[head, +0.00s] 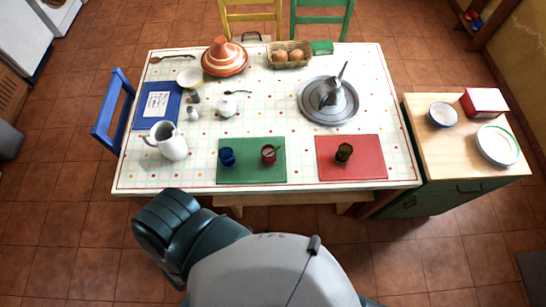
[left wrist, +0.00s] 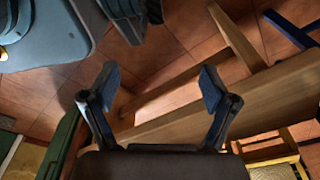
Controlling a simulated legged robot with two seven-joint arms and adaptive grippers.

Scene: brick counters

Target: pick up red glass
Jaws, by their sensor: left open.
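The red glass (head: 268,154) stands on the right half of the green placemat (head: 250,176) near the table's front edge in the head view. A thin stick-like thing seems to show in it. A blue glass (head: 227,157) stands to its left on the same mat. My left gripper (left wrist: 159,84) shows in the left wrist view, open, with nothing between its two fingers. Table legs and floor tiles show beyond it, and the red glass is not in that view. The head view shows neither gripper.
A dark glass (head: 344,153) stands on the red placemat (head: 367,170) to the right. A white pitcher (head: 172,146) stands left of the green mat. A round metal tray (head: 313,115) holds a pot farther back. A blue chair (head: 112,110) is at the table's left.

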